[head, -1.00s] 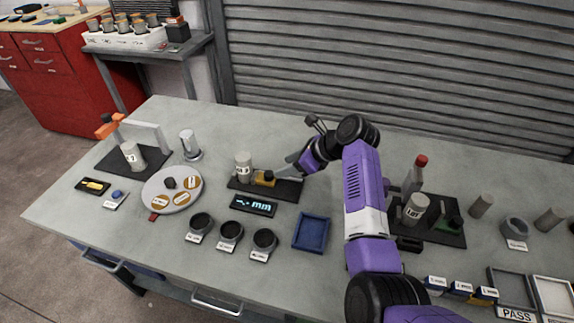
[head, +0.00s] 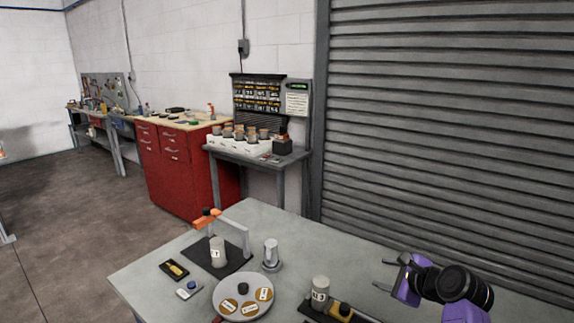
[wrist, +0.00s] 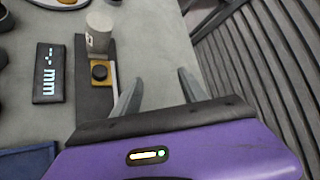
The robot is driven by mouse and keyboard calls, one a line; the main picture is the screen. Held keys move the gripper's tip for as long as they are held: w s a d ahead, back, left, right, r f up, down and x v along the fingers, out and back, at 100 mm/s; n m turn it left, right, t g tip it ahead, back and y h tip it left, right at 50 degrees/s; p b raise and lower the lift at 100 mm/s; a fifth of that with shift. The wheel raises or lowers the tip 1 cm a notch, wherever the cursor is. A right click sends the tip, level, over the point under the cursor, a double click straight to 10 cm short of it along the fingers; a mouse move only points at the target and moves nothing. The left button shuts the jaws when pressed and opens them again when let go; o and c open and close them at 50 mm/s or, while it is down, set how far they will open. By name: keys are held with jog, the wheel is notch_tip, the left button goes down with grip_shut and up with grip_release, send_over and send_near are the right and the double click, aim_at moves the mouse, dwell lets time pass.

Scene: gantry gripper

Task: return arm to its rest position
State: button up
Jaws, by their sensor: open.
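My gripper (head: 380,273) is at the lower right of the head view, raised above the bench, with its two thin fingers spread and pointing left. In the wrist view my gripper (wrist: 160,80) shows both fingers apart with only bare grey bench between them. A grey cylinder (head: 320,287) with a label stands on a dark base beside a yellow block with a black knob (head: 344,309). The wrist view shows the same cylinder (wrist: 99,32) and yellow block (wrist: 100,78) to the left of the fingers, not held. Most of my arm is outside the head view.
The grey bench (head: 190,243) holds an orange-tipped fixture (head: 237,235), a round tray (head: 226,310) with brown discs and a metal post (head: 271,253). A millimetre display (wrist: 48,73) and a blue tray (wrist: 25,163) lie left in the wrist view. A slatted shutter (head: 450,120) rises behind the bench.

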jog(key=s+d+f+n+t+h, duration=0.1)
jog(key=s+d+n+t+h, duration=0.2)
jog(key=s+n, duration=0.4)
jog(key=s+d+f+n+t+h, duration=0.1)
jog(key=s+d+n+t+h, duration=0.2)
jog(key=s, duration=0.5)
jog(key=s+a+r+n+y, duration=0.1)
jog(key=s+a+n, duration=0.3)
jog(key=s, duration=1)
jog(key=s+a+r+n+g, duration=0.1)
jog(key=s+a+n, duration=0.3)
jog(key=s, duration=1)
jog(key=s+a+r+n+y, duration=0.1)
jog(key=s+a+n, duration=0.3)
jog(key=s, duration=1)
jog(key=shift+s+a+r+g+y, duration=0.15)
jog(key=shift+a+r+g+y, duration=0.2)
jog(key=shift+a+g, duration=0.1)
